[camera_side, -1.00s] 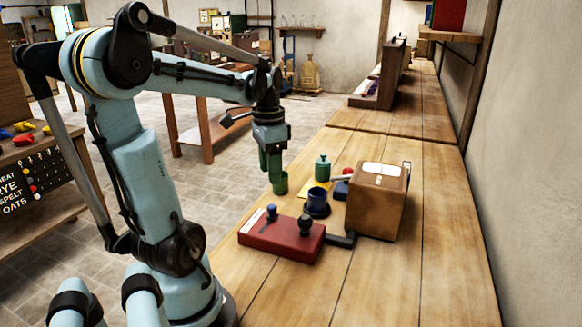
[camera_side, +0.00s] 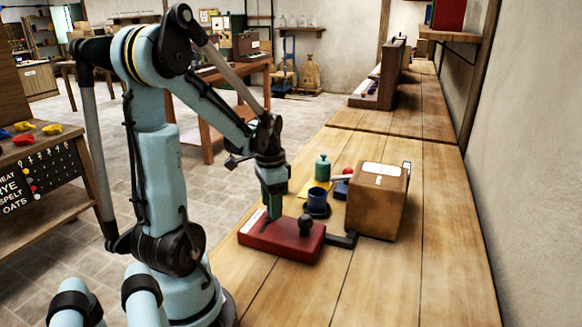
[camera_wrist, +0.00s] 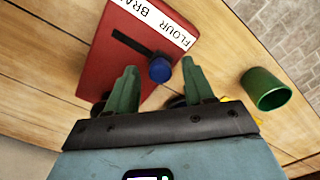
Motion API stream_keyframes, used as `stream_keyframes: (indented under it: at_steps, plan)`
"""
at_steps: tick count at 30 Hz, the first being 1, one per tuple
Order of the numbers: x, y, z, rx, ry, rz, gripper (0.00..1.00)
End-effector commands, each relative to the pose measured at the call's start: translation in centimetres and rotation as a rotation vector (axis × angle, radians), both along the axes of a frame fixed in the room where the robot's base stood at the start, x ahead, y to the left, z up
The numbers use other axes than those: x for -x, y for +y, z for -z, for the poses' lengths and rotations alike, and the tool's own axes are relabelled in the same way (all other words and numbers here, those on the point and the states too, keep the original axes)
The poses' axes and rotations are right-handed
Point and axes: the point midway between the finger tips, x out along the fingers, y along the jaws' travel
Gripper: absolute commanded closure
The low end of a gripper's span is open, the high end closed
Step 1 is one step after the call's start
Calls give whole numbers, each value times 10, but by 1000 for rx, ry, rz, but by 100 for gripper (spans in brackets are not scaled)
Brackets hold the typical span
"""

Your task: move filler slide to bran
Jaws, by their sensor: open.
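The filler slide is a red box (camera_side: 285,243) on the bench. In the wrist view its top (camera_wrist: 115,65) carries a dark slot and a white label (camera_wrist: 160,20) reading FLOUR and, partly cut off, BRAN. A blue knob (camera_wrist: 160,69) stands at the FLOUR end of the slot; the bare slot (camera_wrist: 130,43) runs toward BRAN. My gripper (camera_side: 275,213) is low over the box's left part and hides the knob in the side view. In the wrist view my gripper (camera_wrist: 157,75) is open, a finger on either side of the knob, with gaps visible.
A black ball knob (camera_side: 306,225) is on the box's right, with a dark crank (camera_side: 343,240) beside it. A green cup (camera_wrist: 266,90) is near. The front bench is clear.

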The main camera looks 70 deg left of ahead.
Motion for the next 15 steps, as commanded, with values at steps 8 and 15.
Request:
stream_keyframes:
  at_steps: [8, 15]
  plan:
    - [0, 0, 0, 0, 0, 0, 64]
    - [0, 0, 0, 0, 0, 0, 100]
